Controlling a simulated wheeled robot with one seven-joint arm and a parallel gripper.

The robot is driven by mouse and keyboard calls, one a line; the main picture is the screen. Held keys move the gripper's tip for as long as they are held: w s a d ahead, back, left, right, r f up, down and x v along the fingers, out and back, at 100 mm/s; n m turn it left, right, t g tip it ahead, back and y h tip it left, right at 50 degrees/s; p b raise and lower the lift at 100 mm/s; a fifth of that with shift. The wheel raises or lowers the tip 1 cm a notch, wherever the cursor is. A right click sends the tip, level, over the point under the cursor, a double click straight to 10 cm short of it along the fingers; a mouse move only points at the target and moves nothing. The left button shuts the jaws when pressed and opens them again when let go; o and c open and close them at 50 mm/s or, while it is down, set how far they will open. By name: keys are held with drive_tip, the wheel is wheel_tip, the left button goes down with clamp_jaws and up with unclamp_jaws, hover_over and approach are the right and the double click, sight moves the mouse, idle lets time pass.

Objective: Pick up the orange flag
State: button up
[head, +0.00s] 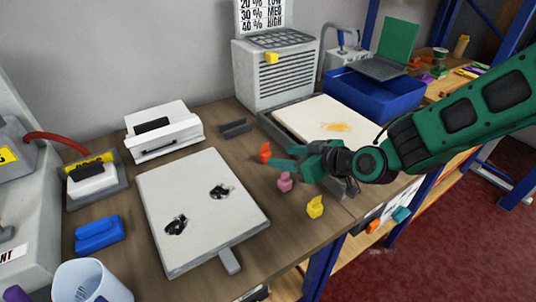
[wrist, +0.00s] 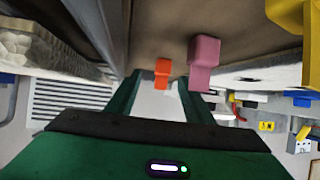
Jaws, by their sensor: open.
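The orange flag (head: 265,153) is a small upright piece on the wooden bench, between the white board and the cream tray. My gripper (head: 276,158) is low over the bench, its green fingers pointing left, with the tips close beside the flag. In the wrist view the orange flag (wrist: 162,72) appears between the tips of my open gripper (wrist: 160,90). I cannot tell whether either finger touches it. Nothing is held.
A pink flag (head: 285,183) stands close to my gripper, and a yellow flag (head: 315,206) is nearer the bench front. The white board (head: 200,200) lies left, the cream-topped tray (head: 335,117) right. A dark grey block (head: 235,128) sits behind.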

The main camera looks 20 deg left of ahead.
sight(269, 155)
drive_tip(key=shift+x, duration=3.45)
drive_tip(key=shift+s+a+r, duration=0.1)
drive_tip(key=shift+s+a, duration=0.05)
drive_tip(key=shift+c, duration=0.2)
drive_tip(key=c, duration=1.1)
